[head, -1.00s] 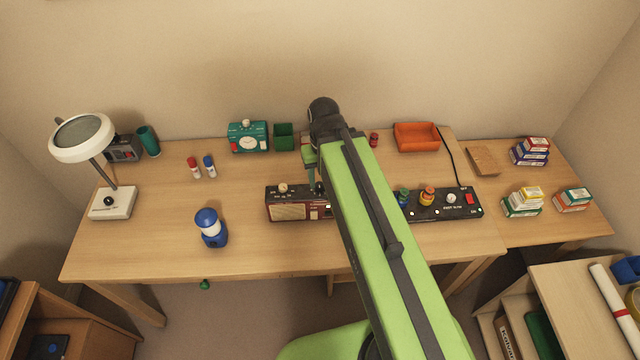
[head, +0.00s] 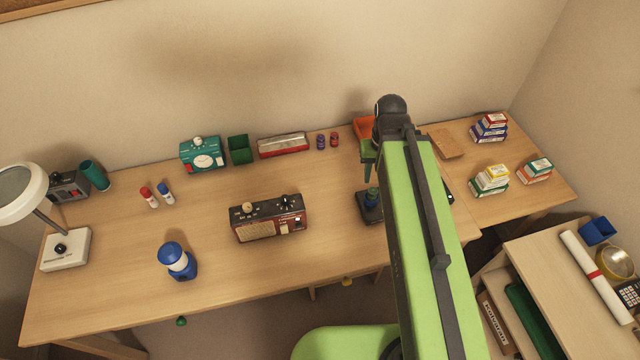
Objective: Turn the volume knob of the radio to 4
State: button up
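The radio (head: 268,223), dark red and black with a pale speaker grille, stands in the middle of the desk. On its top are a cream knob (head: 248,207) at the left and a black knob (head: 285,200) at the right. The scale marks are too small to read. My gripper (head: 370,182) points down, to the right of the radio and apart from it.
A teal clock (head: 202,155), green bin (head: 240,149) and red-silver case (head: 282,145) line the back. Bare desk lies between radio and control box.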

aim_at(285, 199)
jog(key=z, duration=0.1)
jog(key=k, duration=1.45)
jog(key=u, duration=0.5)
jog(key=i, duration=1)
jog(key=u, duration=0.05)
